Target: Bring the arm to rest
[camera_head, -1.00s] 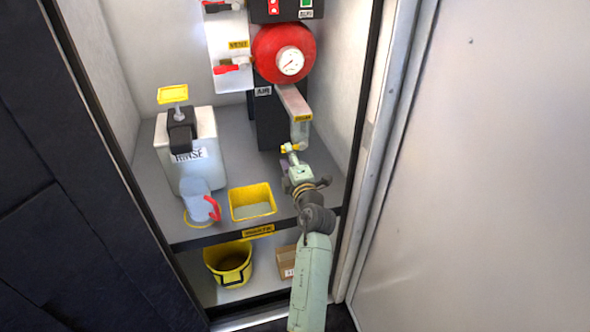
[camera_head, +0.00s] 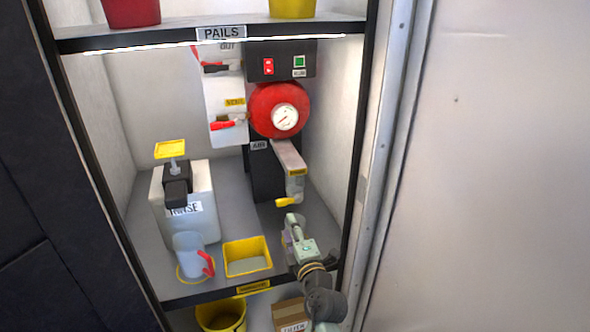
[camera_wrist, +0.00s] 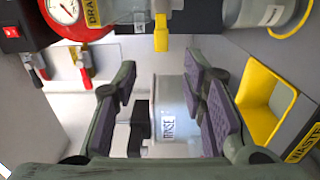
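My gripper (camera_head: 294,220) is in front of the cabinet, just below the drain spout (camera_head: 296,187) and its yellow handle (camera_head: 287,202). In the wrist view my gripper (camera_wrist: 158,82) has its two dark-padded fingers spread apart, with nothing held between them. The yellow handle (camera_wrist: 161,33) shows above the fingertips there, apart from them. The white rinse tank (camera_wrist: 172,105) shows beyond the gap between the fingers. My arm reaches up from the lower right in the head view; its lower part is out of the frame.
The red tank with gauge (camera_head: 280,110) is above. The rinse tank with a yellow-topped pump (camera_head: 172,150), a jug with a red handle (camera_head: 190,255) and a yellow waste bin (camera_head: 247,262) stand left. A pail shelf (camera_head: 130,38) crosses above. A door (camera_head: 475,170) bounds the right.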

